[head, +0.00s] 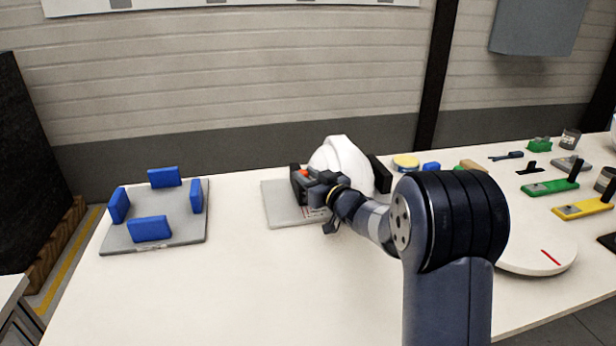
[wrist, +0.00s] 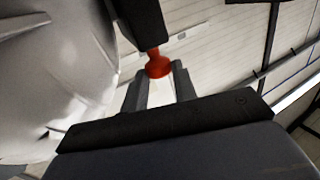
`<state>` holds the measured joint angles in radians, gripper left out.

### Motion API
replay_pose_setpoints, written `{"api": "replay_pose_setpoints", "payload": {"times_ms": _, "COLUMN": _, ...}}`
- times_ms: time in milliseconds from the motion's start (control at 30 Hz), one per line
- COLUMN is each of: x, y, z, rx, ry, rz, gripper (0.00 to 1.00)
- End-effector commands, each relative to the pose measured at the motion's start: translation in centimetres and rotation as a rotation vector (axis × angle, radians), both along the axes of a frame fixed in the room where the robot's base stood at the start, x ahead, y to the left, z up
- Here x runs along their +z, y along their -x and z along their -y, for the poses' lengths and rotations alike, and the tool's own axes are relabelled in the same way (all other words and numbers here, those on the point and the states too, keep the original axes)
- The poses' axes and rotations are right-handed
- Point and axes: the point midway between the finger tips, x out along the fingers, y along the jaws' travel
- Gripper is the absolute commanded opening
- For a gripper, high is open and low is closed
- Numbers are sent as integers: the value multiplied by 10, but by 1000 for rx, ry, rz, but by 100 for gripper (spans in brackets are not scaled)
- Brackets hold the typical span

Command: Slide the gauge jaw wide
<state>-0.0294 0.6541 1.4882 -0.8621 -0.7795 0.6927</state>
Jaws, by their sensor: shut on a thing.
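A white helmet shell (head: 345,156) sits on a grey gauge plate (head: 281,206) in the middle of the table. A black gauge jaw (head: 295,184) stands at its left side and another black block (head: 381,174) at its right. A red knob (head: 304,172) projects from the left jaw. In the wrist view the red knob (wrist: 158,67) lies between the tips of my gripper (wrist: 160,82), which is shut on it. The black jaw (wrist: 142,20) is just beyond, and the white shell (wrist: 60,75) fills the left. My arm hides part of the plate.
A grey plate (head: 178,225) with several blue blocks lies at the left. A white disc (head: 535,252) with a red mark is at the right. Green (head: 548,187) and yellow (head: 585,207) handled gauges lie farther right. The front-left table is clear.

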Motion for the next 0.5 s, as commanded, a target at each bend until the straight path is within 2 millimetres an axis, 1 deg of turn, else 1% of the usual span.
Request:
{"api": "replay_pose_setpoints", "payload": {"times_ms": 33, "x": 0, "y": 0, "z": 0, "rx": 0, "ry": 0, "rz": 0, "gripper": 3}}
{"api": "replay_pose_setpoints", "payload": {"times_ms": 100, "x": 0, "y": 0, "z": 0, "rx": 0, "ry": 0, "rz": 0, "gripper": 0}}
{"api": "replay_pose_setpoints", "payload": {"times_ms": 333, "x": 0, "y": 1, "z": -2, "rx": 1, "ry": 0, "rz": 0, "gripper": 0}}
{"api": "replay_pose_setpoints", "payload": {"times_ms": 367, "x": 0, "y": 1, "z": -5, "rx": 2, "ry": 1, "rz": 1, "gripper": 0}}
{"api": "replay_pose_setpoints", "payload": {"times_ms": 500, "x": -1, "y": 6, "z": -30, "rx": 6, "ry": 0, "rz": 1, "gripper": 0}}
